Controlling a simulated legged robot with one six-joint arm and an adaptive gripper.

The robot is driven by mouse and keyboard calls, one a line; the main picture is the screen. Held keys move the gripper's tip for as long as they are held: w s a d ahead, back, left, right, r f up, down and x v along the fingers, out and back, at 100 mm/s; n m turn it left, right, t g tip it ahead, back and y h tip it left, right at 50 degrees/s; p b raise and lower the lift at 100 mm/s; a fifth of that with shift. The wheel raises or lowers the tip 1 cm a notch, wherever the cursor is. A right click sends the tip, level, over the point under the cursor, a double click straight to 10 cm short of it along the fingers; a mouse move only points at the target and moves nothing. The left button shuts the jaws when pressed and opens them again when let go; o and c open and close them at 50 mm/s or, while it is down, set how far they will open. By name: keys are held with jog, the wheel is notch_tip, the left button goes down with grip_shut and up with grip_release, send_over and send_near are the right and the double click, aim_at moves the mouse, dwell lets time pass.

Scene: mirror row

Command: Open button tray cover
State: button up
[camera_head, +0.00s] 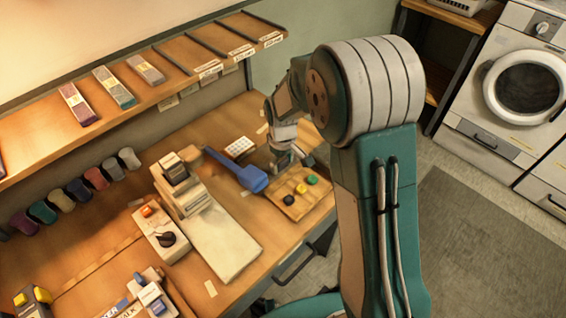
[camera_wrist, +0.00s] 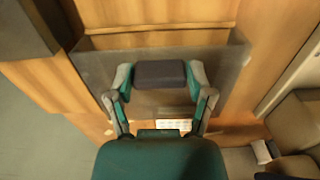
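In the head view my gripper (camera_head: 282,160) is low over the workbench, partly hidden by its own arm. In the wrist view my gripper (camera_wrist: 160,74) has a finger at each end of a dark grey block (camera_wrist: 160,74), like a handle, and appears shut on it. A greyish see-through panel (camera_wrist: 232,68), apparently the tray cover, lies around and behind the block. Whether the block is joined to it cannot be told. A white gridded tray (camera_head: 240,147) is left of my gripper; a white grid (camera_wrist: 172,124) also shows below the fingers. The cover is not clear in the head view.
A blue tool (camera_head: 245,175) lies left of my gripper. A wooden board (camera_head: 315,200) with black, yellow and green knobs is just in front. A white machine (camera_head: 180,190) stands farther left. A shelf (camera_head: 130,85) overhangs the bench's back.

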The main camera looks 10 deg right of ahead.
jog(key=shift+o, duration=0.6)
notch_tip(320, 180, up, 12)
dwell(0.6)
jog(key=s+d+r+m+t, duration=0.3)
jog(key=s+d+r, duration=0.1)
jog(key=s+r, duration=0.65)
jog(key=s+d+m+t, duration=0.2)
jog(key=s+d+m, duration=0.1)
jog(key=s, duration=1)
jog(key=shift+s+r+m+t, duration=0.15)
jog(key=shift+r+m+t, duration=0.2)
jog(key=shift+m, duration=0.25)
